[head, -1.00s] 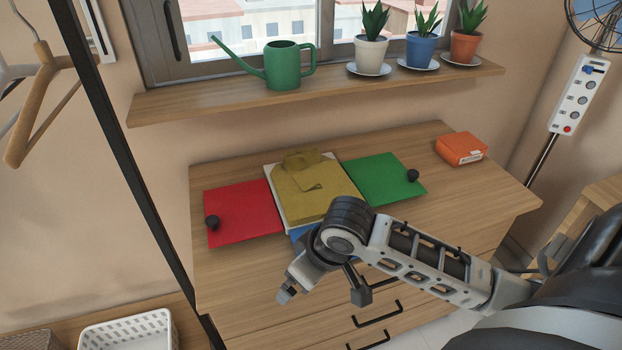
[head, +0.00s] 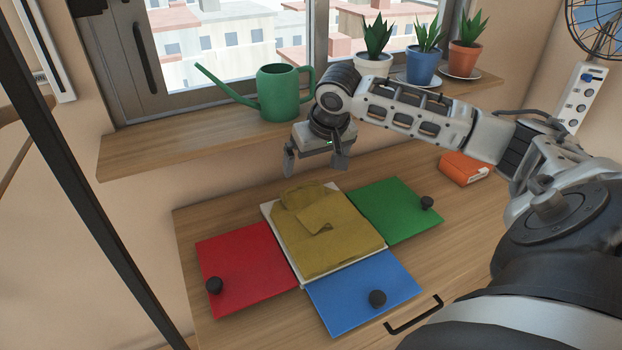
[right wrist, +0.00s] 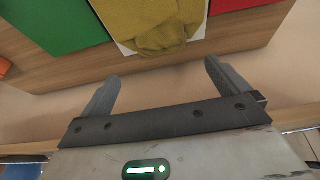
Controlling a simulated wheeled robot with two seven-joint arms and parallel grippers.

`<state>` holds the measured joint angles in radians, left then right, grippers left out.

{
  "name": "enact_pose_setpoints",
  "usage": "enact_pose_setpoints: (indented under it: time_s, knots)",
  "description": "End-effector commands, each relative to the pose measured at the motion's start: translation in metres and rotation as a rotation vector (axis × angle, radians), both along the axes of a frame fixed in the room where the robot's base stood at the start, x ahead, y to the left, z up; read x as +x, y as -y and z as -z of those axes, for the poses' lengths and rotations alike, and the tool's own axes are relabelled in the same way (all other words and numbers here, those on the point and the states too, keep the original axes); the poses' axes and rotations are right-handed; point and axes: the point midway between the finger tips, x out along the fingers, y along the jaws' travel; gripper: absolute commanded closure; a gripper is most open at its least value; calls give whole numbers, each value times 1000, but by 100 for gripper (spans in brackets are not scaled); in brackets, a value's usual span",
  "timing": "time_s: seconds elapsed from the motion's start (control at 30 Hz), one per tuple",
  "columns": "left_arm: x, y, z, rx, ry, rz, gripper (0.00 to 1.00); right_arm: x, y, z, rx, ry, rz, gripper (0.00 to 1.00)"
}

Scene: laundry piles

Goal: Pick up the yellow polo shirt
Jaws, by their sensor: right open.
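The yellow polo shirt (head: 322,229) lies folded on a white board (head: 271,222) on top of the wooden dresser, its collar end toward the wall. It also shows at the top of the right wrist view (right wrist: 154,24). My right gripper (head: 313,170) is open and empty, in the air above and behind the collar end, apart from the shirt. Its two fingers (right wrist: 160,82) stand wide apart in the right wrist view with nothing between them. My left gripper is not in view.
Red (head: 245,268), blue (head: 362,292) and green (head: 396,209) panels with black knobs surround the shirt. A shelf (head: 180,144) above holds a green watering can (head: 278,94) and potted plants close to my right arm. An orange box (head: 465,168) sits at the dresser's right.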

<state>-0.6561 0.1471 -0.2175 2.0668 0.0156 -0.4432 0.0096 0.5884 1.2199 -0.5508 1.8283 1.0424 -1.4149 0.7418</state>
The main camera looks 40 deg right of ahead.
Motion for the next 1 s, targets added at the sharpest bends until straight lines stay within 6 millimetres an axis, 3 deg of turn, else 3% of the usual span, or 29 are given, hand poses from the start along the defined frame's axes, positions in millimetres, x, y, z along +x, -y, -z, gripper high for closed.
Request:
enact_pose_setpoints:
  time_s: [0.1,0.3,0.57,0.83,1.0]
  knots:
    - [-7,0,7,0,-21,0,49,10,2,27,2,-2,1,0]
    - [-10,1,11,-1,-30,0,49,23,7,59,2,0,1,0]
    - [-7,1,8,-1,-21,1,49,31,9,76,0,0,0,0]
    - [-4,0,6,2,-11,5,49,46,12,112,0,0,0,0]
    - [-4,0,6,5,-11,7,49,49,13,118,-3,1,-2,0]
